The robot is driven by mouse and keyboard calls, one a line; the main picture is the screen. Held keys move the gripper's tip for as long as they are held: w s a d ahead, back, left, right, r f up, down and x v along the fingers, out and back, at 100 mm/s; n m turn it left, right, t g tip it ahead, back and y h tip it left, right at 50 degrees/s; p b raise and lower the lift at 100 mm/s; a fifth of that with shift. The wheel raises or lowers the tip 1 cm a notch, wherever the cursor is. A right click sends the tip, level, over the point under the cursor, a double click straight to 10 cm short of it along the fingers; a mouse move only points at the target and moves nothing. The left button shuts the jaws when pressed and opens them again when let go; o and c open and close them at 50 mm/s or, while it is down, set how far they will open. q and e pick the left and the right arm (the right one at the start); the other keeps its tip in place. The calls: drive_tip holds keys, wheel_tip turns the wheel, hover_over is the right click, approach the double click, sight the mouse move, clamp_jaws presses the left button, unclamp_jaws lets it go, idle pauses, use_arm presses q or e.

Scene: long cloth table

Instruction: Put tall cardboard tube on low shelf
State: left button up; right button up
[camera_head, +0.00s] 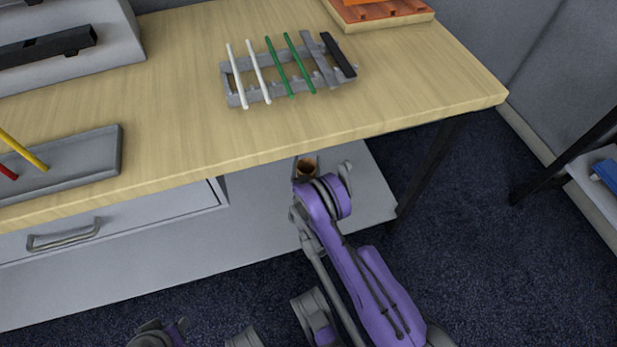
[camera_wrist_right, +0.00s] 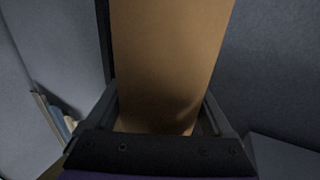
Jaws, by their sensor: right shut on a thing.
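The wooden tabletop (camera_head: 185,95) overhangs the shelf and carries a grey rack (camera_head: 235,82) with several sticks. A drawer (camera_head: 120,222) is left of the tube, and a dark table leg (camera_head: 432,165) is to the right. Bare grey shelf lies around the tube.

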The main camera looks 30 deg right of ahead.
wheel_tip(320, 180, down, 8)
drive_tip(key=shift+b, duration=1)
drive_tip(key=o, duration=1.5)
drive_tip(key=shift+r, duration=0.1)
use_arm(q)
drive_tip(key=shift+x, duration=0.8)
drive_tip(key=shift+s+a, duration=0.15)
drive_tip(key=shift+s, duration=0.05)
use_arm(e)
drive_tip(key=shift+s+a, duration=0.1)
drive_tip(key=shift+s, duration=0.05)
